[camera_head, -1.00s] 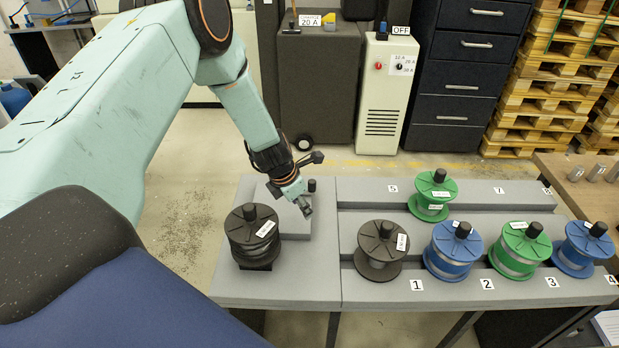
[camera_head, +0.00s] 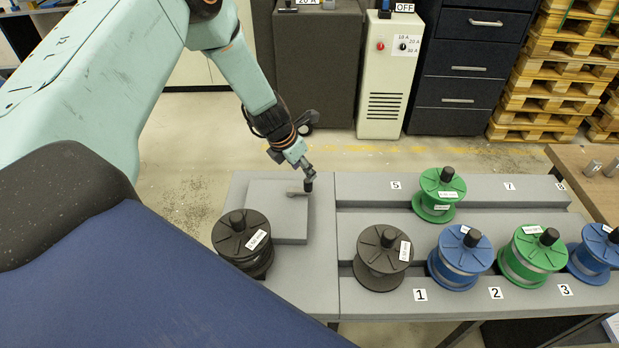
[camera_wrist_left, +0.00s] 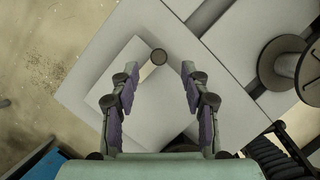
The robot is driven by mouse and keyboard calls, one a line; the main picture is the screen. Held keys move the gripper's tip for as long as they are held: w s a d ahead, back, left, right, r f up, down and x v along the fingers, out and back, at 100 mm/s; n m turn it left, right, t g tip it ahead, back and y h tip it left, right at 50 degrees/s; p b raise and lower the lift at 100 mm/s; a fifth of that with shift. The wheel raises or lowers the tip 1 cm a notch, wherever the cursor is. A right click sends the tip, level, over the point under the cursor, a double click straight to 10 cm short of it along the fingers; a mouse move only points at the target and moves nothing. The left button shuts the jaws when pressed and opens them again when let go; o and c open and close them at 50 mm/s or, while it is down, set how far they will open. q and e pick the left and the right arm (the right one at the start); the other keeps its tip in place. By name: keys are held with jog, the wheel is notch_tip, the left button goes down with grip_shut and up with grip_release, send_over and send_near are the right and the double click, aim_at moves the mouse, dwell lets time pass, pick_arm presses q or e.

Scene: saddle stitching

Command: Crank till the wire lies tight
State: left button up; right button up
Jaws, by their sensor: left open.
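A small crank with a dark upright knob (camera_head: 308,187) and a short grey arm stands at the right edge of a raised grey block (camera_head: 265,228). In the left wrist view the knob (camera_wrist_left: 159,56) appears as a dark disc between and just ahead of my fingertips. My left gripper (camera_head: 309,174) is directly over or beside the knob; its fingers (camera_wrist_left: 159,68) are spread, with nothing held. Contact with the knob cannot be told. A black labelled spool (camera_head: 238,238) sits at the block's front left. No loose wire can be made out.
To the right, a stepped grey bench (camera_head: 370,228) holds a black spool (camera_head: 383,257), blue spools (camera_head: 461,255) and green spools (camera_head: 533,252) at numbered places. A white cabinet marked OFF (camera_head: 383,75) stands behind. The block's top is clear.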

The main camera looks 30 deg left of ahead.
aim_at(307, 180)
pick_arm(q)
jog(key=b+x, duration=0.1)
jog(key=x, duration=0.1)
jog(key=b+x, duration=0.1)
jog(key=x, duration=0.1)
jog(key=a+b+x, duration=0.1)
jog(key=x, duration=0.2)
jog(key=shift+s+f, duration=0.2)
jog(key=shift+f, duration=0.05)
jog(key=shift+w+d+f, duration=0.1)
jog(key=shift+w+d, duration=0.05)
jog(key=shift+d, duration=0.5)
jog(key=shift+d+r, duration=0.1)
jog(key=shift+r, duration=0.1)
jog(key=shift+s, duration=0.2)
jog(key=shift+a, duration=0.35)
jog(key=shift+w+a+f, duration=0.15)
jog(key=shift+a+f, duration=0.1)
jog(key=shift+f, duration=0.05)
jog(key=c, duration=0.3)
jog(key=shift+w+d, duration=0.1)
jog(key=shift+c, duration=0.8)
jog(key=shift+d+r, duration=0.2)
jog(key=shift+d, duration=0.15)
jog(key=shift+c, duration=2.2)
jog(key=shift+a, duration=0.3)
grip_shut()
